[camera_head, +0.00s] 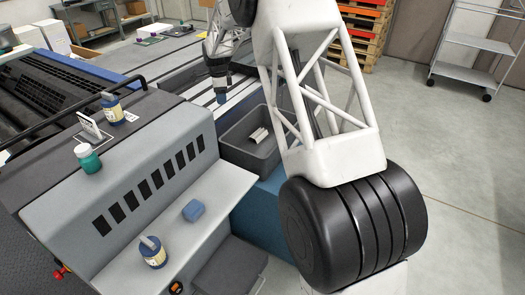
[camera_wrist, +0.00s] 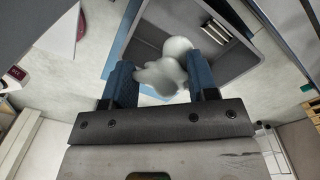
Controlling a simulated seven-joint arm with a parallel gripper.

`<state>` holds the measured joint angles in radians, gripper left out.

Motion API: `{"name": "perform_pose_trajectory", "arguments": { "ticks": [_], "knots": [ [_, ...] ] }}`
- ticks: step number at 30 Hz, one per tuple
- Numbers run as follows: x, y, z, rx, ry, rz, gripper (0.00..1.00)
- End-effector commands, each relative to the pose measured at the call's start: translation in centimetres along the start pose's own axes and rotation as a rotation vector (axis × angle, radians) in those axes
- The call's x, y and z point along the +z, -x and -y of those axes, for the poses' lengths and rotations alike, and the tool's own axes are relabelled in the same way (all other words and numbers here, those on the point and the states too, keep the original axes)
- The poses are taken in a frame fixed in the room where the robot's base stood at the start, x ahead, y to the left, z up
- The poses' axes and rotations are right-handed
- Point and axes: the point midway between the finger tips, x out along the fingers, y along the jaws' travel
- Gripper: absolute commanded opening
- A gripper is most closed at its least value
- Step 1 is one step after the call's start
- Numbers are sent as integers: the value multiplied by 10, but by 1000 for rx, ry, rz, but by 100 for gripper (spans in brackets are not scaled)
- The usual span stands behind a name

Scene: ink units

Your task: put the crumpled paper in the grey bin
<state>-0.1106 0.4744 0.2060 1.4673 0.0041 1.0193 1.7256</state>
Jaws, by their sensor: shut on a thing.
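The crumpled paper (camera_wrist: 163,70) is a white, lumpy wad between the two blue fingers of my gripper (camera_wrist: 160,84) in the wrist view. The gripper is shut on it. In the head view my gripper (camera_head: 221,97) is above the machine side, just left of and behind the grey bin; the paper cannot be made out there. The grey bin (camera_head: 235,143) stands open between the machine and my arm. In the wrist view the bin (camera_wrist: 245,66) lies behind the paper, its opening showing around and beyond it.
A pale piece (camera_head: 259,136) lies inside the bin. A teal jar (camera_head: 88,159) and another ink jar (camera_head: 112,108) are on top. The floor at right is clear up to a cart (camera_head: 466,75).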

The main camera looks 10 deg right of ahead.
Motion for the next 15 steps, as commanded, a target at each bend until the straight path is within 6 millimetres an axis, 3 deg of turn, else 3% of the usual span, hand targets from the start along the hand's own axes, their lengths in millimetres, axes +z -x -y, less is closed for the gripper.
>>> {"name": "perform_pose_trajectory", "arguments": {
  "ticks": [1, 15],
  "knots": [
    [-13, -18, 3, 4, -24, 0, 21],
    [-114, -165, 11, 5, -228, 6, 21]
  ]
}}
